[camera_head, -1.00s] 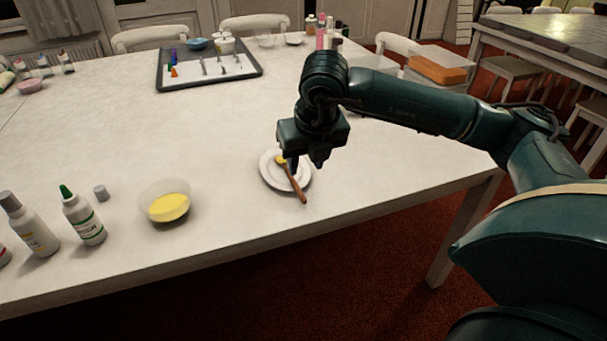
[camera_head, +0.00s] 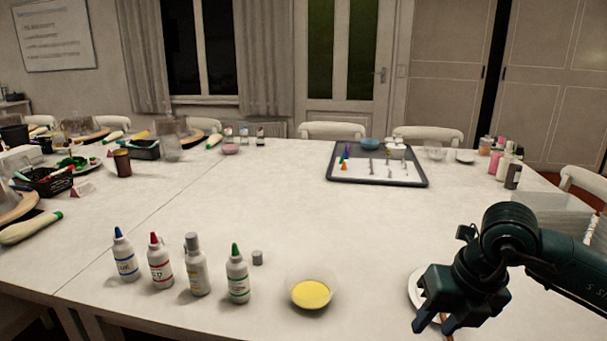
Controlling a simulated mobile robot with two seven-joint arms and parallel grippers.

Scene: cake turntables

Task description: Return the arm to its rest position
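My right gripper (camera_head: 434,322) is at the lower right, pointing down over the white plate (camera_head: 413,290) near the table's front edge. Its two fingertips look apart with nothing held between them. The arm hides most of the plate. A small part of the wooden spoon's handle (camera_head: 447,325) shows below the gripper; the rest of the spoon is hidden. My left gripper is not in view.
A clear bowl of yellow liquid (camera_head: 311,294) and several squeeze bottles (camera_head: 198,268) stand left of the gripper. A dark tray (camera_head: 415,182) with small items lies farther back. A clear bin (camera_head: 552,213) is at the right. The table's middle is clear.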

